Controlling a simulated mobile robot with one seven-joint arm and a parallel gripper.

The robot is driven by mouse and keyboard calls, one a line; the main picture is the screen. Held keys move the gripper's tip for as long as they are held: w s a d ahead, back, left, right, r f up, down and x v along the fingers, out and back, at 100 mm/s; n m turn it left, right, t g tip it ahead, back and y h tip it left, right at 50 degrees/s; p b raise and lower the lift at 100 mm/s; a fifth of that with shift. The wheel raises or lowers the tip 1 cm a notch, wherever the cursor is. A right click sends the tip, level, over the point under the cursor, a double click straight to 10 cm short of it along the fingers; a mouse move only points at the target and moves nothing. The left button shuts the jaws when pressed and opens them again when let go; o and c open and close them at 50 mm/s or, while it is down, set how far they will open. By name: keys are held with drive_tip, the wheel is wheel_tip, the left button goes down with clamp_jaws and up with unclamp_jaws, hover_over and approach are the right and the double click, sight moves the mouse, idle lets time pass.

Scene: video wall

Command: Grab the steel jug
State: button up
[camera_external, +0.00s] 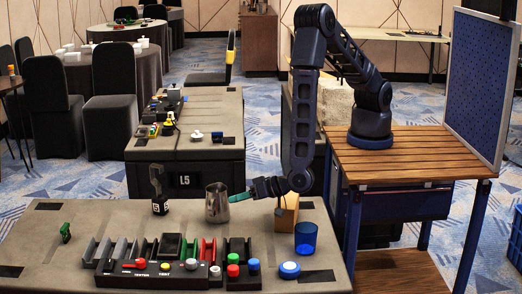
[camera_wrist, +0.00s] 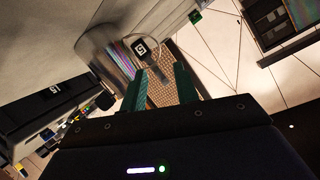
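The steel jug (camera_external: 217,204) stands upright on the grey table (camera_external: 100,225), left of my gripper (camera_external: 241,197). It also shows in the wrist view as a shiny curved metal body (camera_wrist: 104,52), just beyond and to the left of my fingers. My gripper (camera_wrist: 163,72) has teal fingers standing apart, with a gap between them. Nothing shows held in that gap. In the external view the fingertips reach the jug's right side and overlap it; I cannot tell whether they touch it.
A black holder with a tool (camera_external: 160,205) stands just left of the jug. A wooden block (camera_external: 286,214) and a blue cup (camera_external: 305,238) stand to the right. A row of coloured controls (camera_external: 165,268) lies in front. The table's left part is mostly free.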

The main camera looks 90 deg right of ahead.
sight(209, 206)
drive_tip(key=x, duration=1)
drive_tip(key=shift+w+f, duration=0.3)
drive_tip(key=shift+c, duration=0.3)
clamp_jaws()
drive_tip(key=shift+a, duration=0.1)
